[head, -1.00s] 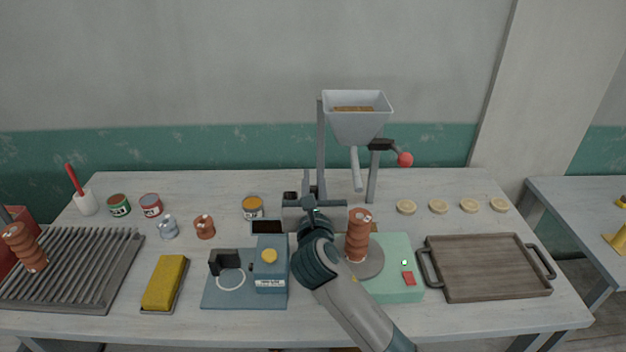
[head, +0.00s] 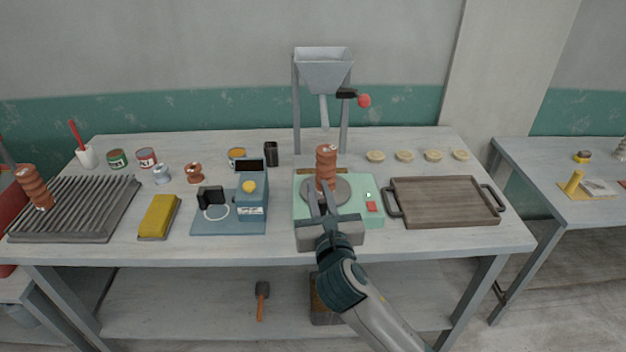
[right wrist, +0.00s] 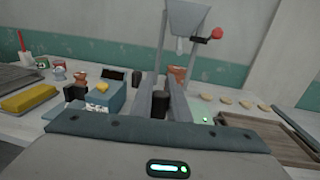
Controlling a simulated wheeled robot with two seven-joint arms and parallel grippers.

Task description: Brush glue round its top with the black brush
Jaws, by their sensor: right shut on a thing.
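The terracotta piece (right wrist: 177,74) shows beyond the fingers. I cannot tell whether the brush touches it. My left gripper is out of view.
A black holder (head: 271,154) stands behind the blue device (head: 252,200). A grey hopper (head: 323,72) rises behind the turntable. A wooden tray (head: 445,202) lies at right.

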